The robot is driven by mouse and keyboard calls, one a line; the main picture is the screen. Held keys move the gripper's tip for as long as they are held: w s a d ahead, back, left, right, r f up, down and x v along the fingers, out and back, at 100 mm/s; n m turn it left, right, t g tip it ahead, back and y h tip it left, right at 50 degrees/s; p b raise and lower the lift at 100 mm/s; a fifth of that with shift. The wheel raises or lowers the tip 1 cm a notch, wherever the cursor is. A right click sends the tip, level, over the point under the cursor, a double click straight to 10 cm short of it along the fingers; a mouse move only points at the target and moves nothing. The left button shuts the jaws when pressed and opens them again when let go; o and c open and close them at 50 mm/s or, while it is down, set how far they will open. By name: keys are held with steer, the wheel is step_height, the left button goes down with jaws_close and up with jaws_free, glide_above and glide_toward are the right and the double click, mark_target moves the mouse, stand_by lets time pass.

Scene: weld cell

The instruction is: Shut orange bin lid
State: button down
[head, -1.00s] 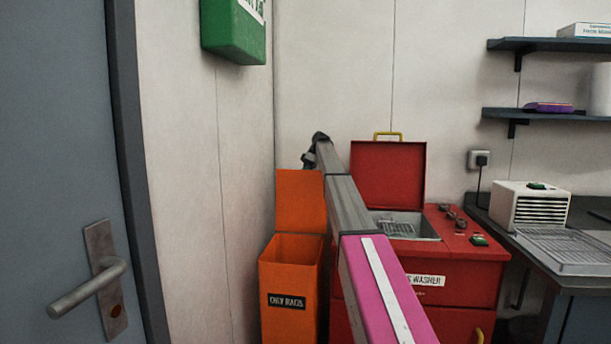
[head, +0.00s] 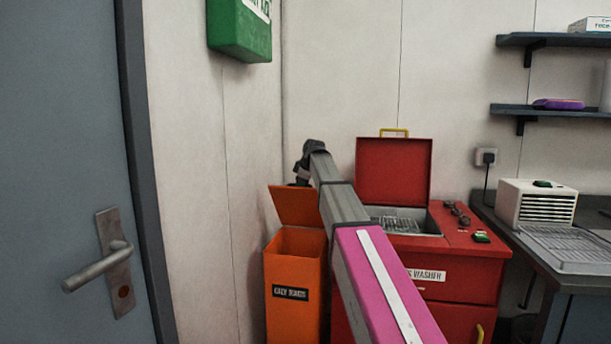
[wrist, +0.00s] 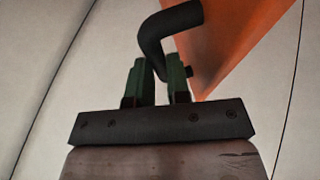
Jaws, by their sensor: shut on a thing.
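The orange bin (head: 294,285), labelled for oily rags, stands in the corner left of the red washer. The handle reaches toward the orange lid panel (wrist: 235,40) at the upper right. In the head view my arm crosses in front of the bin's right side, and its end is at the lid's upper right; the fingers are hard to make out there.
The red washer (head: 465,265) stands right of the bin with its own red lid (head: 393,172) up. A grey door with a lever handle (head: 100,268) is at the left. A green wall box (head: 240,30) hangs above. A bench with a white unit (head: 535,204) is at the right.

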steer(key=s+a+f+n+t, duration=0.1)
steer(key=s+a+f+t, duration=0.1)
steer(key=s+f, duration=0.5)
steer(key=s+a+f+t+h, duration=0.1)
steer(key=s+f+t, duration=0.4)
steer(key=f, duration=0.8)
steer(key=shift+s+a+f+n, duration=0.4)
steer(key=shift+s+a, duration=0.45)
steer(key=shift+s, duration=0.4)
steer(key=c, duration=1.1)
jaws_free()
steer(key=shift+s, duration=0.15)
steer(key=v, duration=1)
steer(key=shift+s+r, duration=0.25)
steer(key=shift+r, duration=0.05)
steer(key=shift+a, duration=0.1)
